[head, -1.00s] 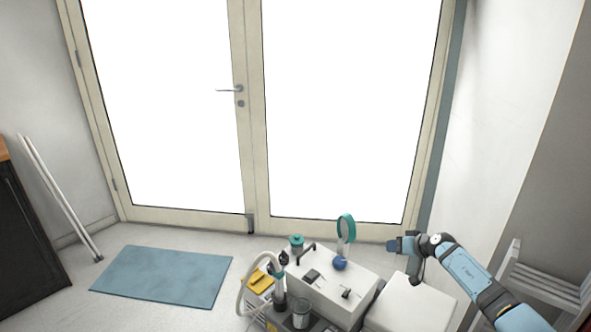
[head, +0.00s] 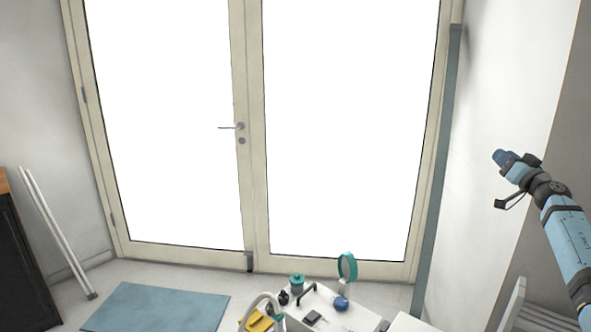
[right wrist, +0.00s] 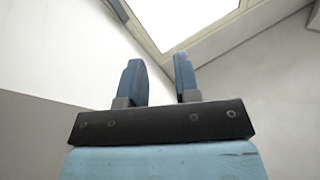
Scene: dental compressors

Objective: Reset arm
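My right arm comes in from the lower right in the head view. Its gripper (head: 503,157) is raised in front of the white wall, to the right of the glass doors and well above the dental equipment. In the right wrist view the two blue fingers (right wrist: 160,80) stand apart with nothing between them. My left gripper is in neither view.
A white dental unit (head: 362,318) with a round teal-rimmed mirror (head: 347,267), a blue ball (head: 341,303) and a teal-lidded jar (head: 297,282) stands at the bottom centre. A blue mat (head: 158,310) lies on the floor at left. White poles (head: 58,235) lean on the left wall. Space around the gripper is clear.

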